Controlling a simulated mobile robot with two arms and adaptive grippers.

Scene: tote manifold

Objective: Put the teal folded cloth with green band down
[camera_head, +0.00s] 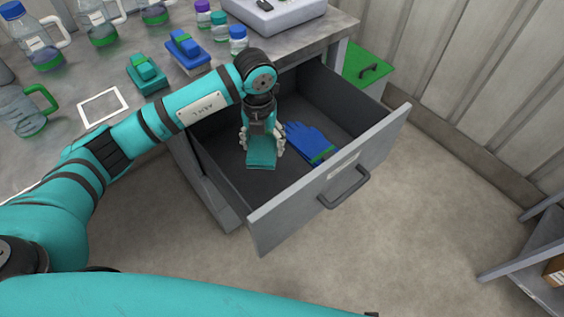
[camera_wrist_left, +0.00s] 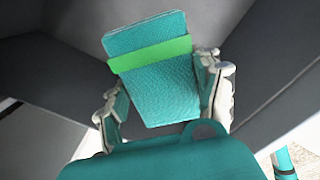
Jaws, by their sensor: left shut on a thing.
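The teal folded cloth (camera_head: 261,156) is between the fingers of my left gripper (camera_head: 262,146), inside the open grey drawer (camera_head: 222,150). In the left wrist view the cloth (camera_wrist_left: 155,85) shows its green band (camera_wrist_left: 150,54) across it, and my left gripper (camera_wrist_left: 167,95) is shut on its sides. The cloth is over the left part of the drawer. I cannot tell whether it touches the drawer floor. My right gripper is not in view.
Blue gloves with a green band (camera_head: 311,143) lie in the drawer, right of the cloth. The drawer front with its handle (camera_head: 345,189) stands out into the room.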

